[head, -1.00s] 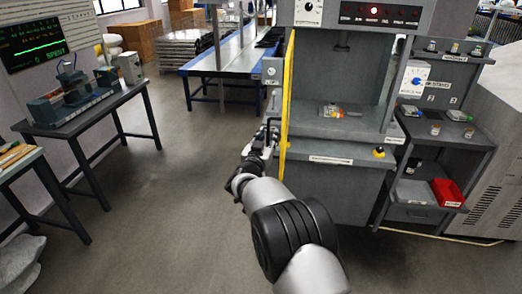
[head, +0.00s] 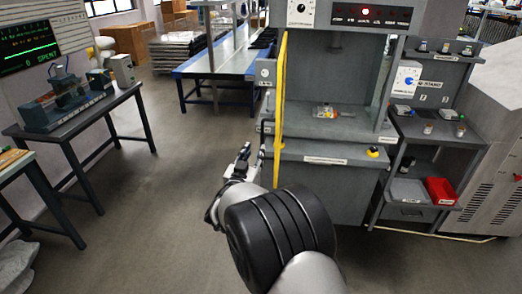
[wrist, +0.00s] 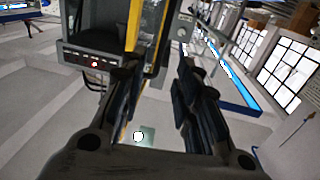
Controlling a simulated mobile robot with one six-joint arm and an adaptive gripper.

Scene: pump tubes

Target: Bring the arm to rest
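My gripper (head: 243,163) shows in the head view in front of the left side of the grey pump cabinet, away from its shelf. In the wrist view my gripper (wrist: 158,95) has its two dark fingers spread apart with nothing between them. My arm reaches up from the bottom of the head view, bent at a large black joint.
The grey cabinet (head: 325,178) has a yellow post (head: 281,90) at its left. A side rack (head: 410,205) with a red bin (head: 440,190) stands right. A bench (head: 75,115) with a device stands left. The floor between is clear.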

